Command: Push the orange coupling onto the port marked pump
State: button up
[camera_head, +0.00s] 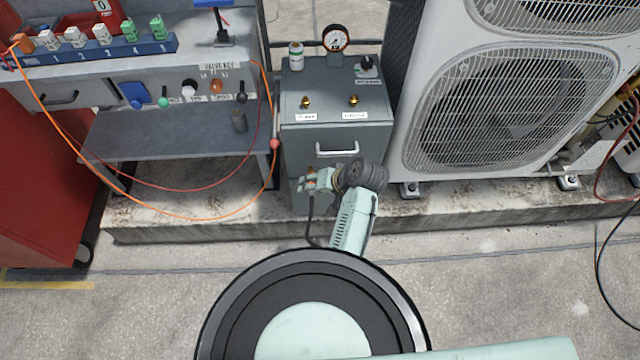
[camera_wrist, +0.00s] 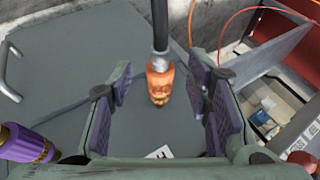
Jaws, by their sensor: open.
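The orange coupling (camera_wrist: 160,84) is between the two spread fingers of my gripper (camera_wrist: 162,98) in the wrist view, with a visible gap on each side. A dark hose runs from its far end. In the head view my gripper (camera_head: 312,181) is open in front of the grey cabinet (camera_head: 300,152), where a dark hose hangs down. Two brass ports, left (camera_head: 305,102) and right (camera_head: 353,100), stand on the cabinet's upper panel, each with a white label. The lettering is too small to read surely. I cannot tell whether the coupling touches anything.
A pressure gauge (camera_head: 335,39) and a black knob (camera_head: 368,66) stand at the cabinet's back. A handle (camera_head: 337,149) projects from its front. A workbench (camera_head: 170,140) with loose hoses is left; a condenser (camera_head: 490,100) is right. A purple cylinder (camera_wrist: 27,143) is beside the gripper.

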grip_shut()
dwell(1.1)
